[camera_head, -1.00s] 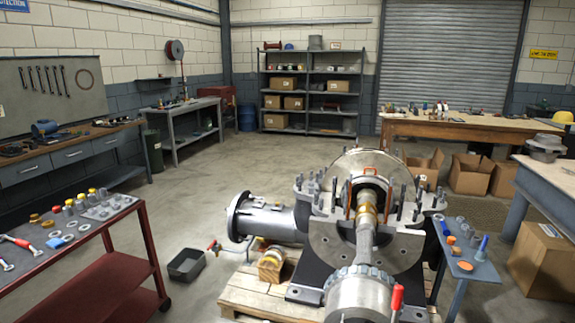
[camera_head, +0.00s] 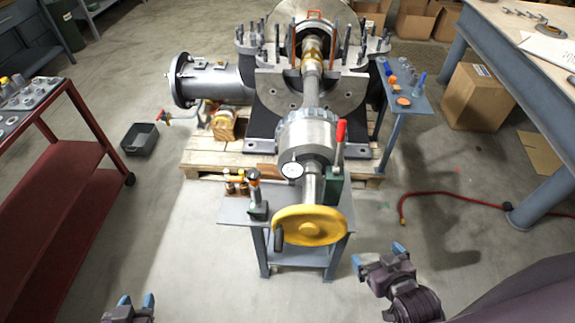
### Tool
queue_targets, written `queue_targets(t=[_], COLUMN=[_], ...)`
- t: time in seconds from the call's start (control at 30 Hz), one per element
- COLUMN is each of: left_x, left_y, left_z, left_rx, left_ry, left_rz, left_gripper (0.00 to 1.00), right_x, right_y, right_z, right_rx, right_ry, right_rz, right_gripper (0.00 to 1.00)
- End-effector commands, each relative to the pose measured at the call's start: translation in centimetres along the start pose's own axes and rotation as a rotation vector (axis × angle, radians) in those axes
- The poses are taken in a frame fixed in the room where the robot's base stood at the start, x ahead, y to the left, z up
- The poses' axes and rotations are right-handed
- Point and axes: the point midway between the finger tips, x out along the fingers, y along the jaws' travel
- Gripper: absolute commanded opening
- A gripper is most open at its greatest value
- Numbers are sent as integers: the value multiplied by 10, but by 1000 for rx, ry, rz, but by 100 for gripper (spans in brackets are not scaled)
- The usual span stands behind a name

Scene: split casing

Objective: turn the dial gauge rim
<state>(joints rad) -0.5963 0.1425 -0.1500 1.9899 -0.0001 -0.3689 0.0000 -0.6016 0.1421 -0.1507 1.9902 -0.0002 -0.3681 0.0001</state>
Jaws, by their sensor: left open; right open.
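The dial gauge (camera_head: 292,169) has a round white face and dark rim. It sits on the near side of the machine, just below the silver ribbed collar and left of the shaft. My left gripper (camera_head: 136,302) is at the bottom edge, left of the small table, open and empty, with blue fingertips. My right gripper (camera_head: 378,258) is at the lower right, right of the yellow handwheel (camera_head: 310,226), open and empty, also with blue fingertips. Both are well apart from the gauge.
A red-handled lever (camera_head: 340,133) rises right of the gauge. A red cart (camera_head: 70,190) stands left, a workbench (camera_head: 530,125) right. A red hose (camera_head: 440,193) lies on the floor.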

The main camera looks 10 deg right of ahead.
Motion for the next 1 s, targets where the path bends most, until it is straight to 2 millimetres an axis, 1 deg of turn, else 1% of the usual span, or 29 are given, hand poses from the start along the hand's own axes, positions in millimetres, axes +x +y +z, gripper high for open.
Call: queue_targets(t=[0.47,0.57,0.67,0.77,0.8,0.87,0.9,0.97,1.0], left_x=[-3,-3,-1,1,3,5,6,8,10], left_y=[0,0,0,0,1,1,1,2,2], left_z=[5,6,9,14,15,18,19,21,22], left_rx=[-1,-2,-1,-1,-1,-1,-1,0,0], left_ry=[-11,-11,-12,-13,-13,-13,-13,-12,-12], left_rz=[-2,-2,-2,-1,-1,-1,0,0,1], left_gripper=[43,43,43,43,43,43,43,43,43], right_x=[0,5,19,41,50,63,70,80,86], right_y=[1,1,-1,-3,-6,-14,-20,-31,-39], right_z=[0,-7,-28,-64,-81,-108,-125,-150,-166], right_rx=[0,-4,-13,-44,-59,-87,-106,-138,-158], right_ry=[-1,14,59,133,169,222,256,304,336], right_rz=[1,-1,-9,-25,-38,-62,-79,-106,-125], right_gripper=[100,100,100,100,100,100,100,100,100])
